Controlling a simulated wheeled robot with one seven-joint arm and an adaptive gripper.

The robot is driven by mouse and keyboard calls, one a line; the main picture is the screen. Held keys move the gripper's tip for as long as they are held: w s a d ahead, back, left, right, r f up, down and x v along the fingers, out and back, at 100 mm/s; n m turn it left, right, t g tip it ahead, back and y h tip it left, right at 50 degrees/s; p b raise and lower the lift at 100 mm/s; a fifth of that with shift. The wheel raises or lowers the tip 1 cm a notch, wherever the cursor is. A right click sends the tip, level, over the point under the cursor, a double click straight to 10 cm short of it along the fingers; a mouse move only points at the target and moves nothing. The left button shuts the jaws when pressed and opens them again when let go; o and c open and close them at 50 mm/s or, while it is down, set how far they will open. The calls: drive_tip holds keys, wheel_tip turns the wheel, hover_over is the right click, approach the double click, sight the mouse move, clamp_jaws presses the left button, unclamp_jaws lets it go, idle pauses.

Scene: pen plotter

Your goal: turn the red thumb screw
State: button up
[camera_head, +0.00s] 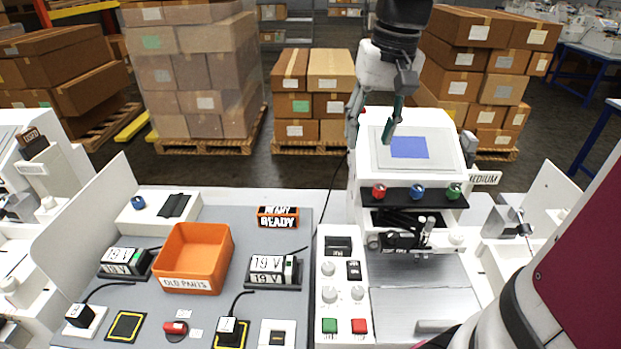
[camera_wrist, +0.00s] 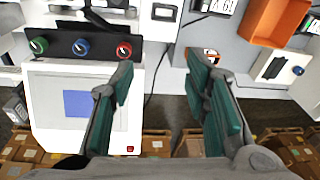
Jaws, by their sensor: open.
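The red thumb screw (camera_head: 379,191) is the leftmost of three coloured knobs on the black bar at the front of the white plotter. It also shows in the wrist view (camera_wrist: 124,50), just beyond the tip of the left finger. The blue knob (camera_head: 417,192) and green knob (camera_head: 454,191) sit beside it. My gripper (camera_head: 370,140) hangs above the left side of the plotter, behind the bar in the head view. In the wrist view my gripper (camera_wrist: 160,78) is open, with nothing between its green fingers. It appears apart from the red screw.
The plotter's top (camera_head: 375,160) carries a blue square. A small red button (camera_wrist: 130,149) sits on its edge. An orange bin (camera_head: 158,261), display boxes and switches stand on the grey panel at left. A black cable (camera_head: 325,215) runs left of the plotter.

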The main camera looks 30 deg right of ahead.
drive_tip(key=s+a+n+t, duration=0.4)
drive_tip(key=s+a, duration=0.7)
drive_tip(key=a, duration=0.3)
drive_tip(key=shift+s+f+n, duration=0.3)
drive_tip(key=shift+s+f, duration=0.05)
drive_tip(key=shift+f, duration=0.05)
